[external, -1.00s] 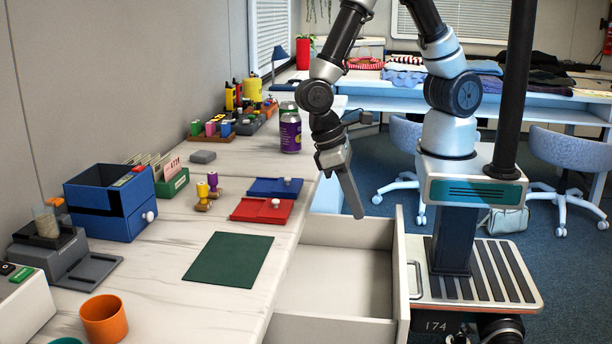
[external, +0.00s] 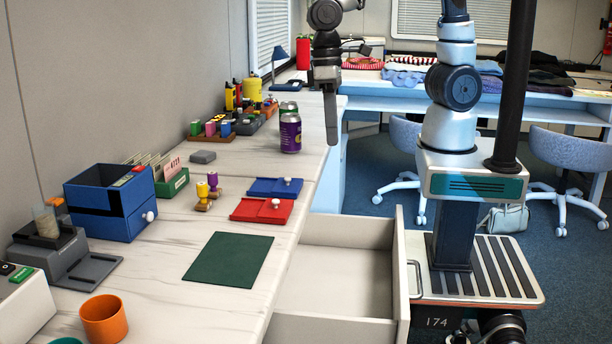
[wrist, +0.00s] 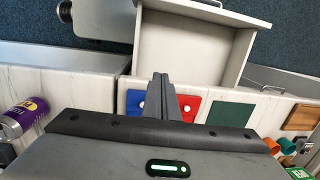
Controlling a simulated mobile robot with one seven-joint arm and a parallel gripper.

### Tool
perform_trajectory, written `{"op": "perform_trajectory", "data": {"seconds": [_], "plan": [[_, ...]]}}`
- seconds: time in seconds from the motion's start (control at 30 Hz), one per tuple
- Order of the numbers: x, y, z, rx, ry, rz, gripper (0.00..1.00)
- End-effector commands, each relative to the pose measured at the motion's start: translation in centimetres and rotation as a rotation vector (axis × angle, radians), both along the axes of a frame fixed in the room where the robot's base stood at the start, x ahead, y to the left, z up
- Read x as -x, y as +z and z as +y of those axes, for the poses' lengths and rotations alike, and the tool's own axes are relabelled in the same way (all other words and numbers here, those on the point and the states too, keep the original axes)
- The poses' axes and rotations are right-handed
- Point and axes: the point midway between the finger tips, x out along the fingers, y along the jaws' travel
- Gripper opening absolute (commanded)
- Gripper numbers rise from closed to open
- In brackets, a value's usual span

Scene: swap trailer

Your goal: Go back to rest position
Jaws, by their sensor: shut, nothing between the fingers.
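My gripper (external: 332,138) points down above the right edge of the worktop, beyond the open drawer, in the external view. Its fingers are together with nothing between them. In the wrist view my gripper (wrist: 161,78) shows as closed dark fingers, with the drawer ahead of them. The open drawer (external: 345,275) is pulled out from under the worktop and looks empty. It also shows in the wrist view (wrist: 190,45).
On the worktop (external: 190,260) stand a purple can (external: 290,134), blue (external: 275,188) and red (external: 262,210) trays, a green mat (external: 229,260), an orange cup (external: 104,318) and a blue box (external: 108,203). Chairs (external: 567,153) stand behind my base.

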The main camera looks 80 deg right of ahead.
Motion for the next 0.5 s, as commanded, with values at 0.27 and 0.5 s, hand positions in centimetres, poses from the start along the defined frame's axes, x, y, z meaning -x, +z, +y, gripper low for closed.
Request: {"op": "perform_trajectory", "data": {"seconds": [0.27, 0.5], "plan": [[0.6, 9.3, -9.9, 0.011, -0.028, -0.373, 0.00], [2.8, 12.5, -14.4, 0.076, -0.039, -0.554, 0.00]]}}
